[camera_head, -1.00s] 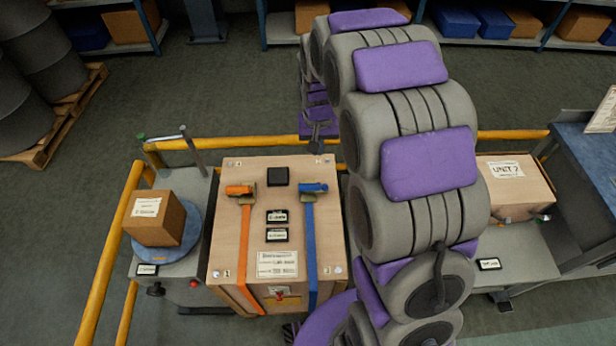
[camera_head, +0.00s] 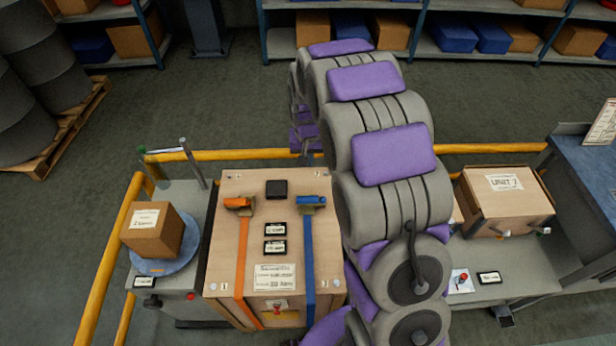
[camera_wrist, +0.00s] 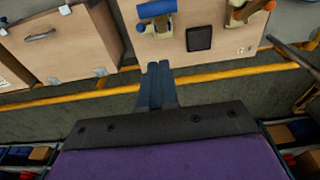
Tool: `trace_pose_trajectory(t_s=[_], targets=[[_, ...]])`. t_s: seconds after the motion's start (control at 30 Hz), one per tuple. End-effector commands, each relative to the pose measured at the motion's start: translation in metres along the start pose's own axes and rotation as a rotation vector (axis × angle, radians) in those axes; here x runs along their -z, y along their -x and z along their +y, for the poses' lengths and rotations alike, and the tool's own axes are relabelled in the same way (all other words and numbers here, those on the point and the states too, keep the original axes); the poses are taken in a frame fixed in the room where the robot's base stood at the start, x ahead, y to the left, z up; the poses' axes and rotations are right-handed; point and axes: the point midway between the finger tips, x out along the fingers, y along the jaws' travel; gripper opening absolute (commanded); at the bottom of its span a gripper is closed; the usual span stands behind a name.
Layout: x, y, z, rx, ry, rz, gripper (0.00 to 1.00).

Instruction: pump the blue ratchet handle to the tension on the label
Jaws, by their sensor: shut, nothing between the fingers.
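The blue ratchet handle (camera_head: 311,201) sits at the top of a blue strap (camera_head: 309,260) on the right of a wooden crate (camera_head: 226,185). It also shows at the top edge of the wrist view (camera_wrist: 157,9), partly cut off. A white label (camera_head: 274,278) is on the crate's front part; its small text is hard to read. My gripper (camera_wrist: 159,68) is shut and empty, its fingertips pointing toward the crate's far edge, apart from the blue handle. In the head view my gripper is largely hidden by my arm.
An orange ratchet (camera_head: 238,203) and strap lie to the left of the blue one. A black box (camera_head: 276,189) and two small displays (camera_head: 275,247) sit between. A yellow rail (camera_head: 250,154) runs behind the crate. Another crate (camera_head: 505,203) stands right.

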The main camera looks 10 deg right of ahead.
Motion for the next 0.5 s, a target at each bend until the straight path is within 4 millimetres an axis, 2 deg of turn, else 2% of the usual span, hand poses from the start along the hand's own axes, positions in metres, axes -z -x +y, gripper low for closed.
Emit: trace_pose_trajectory(t_s=[0.17,0.5], targets=[[-0.001,-0.028,0.000,-0.001,0.000,-0.003,0.00],[-0.002,-0.095,0.000,-0.001,0.000,-0.005,0.00]])
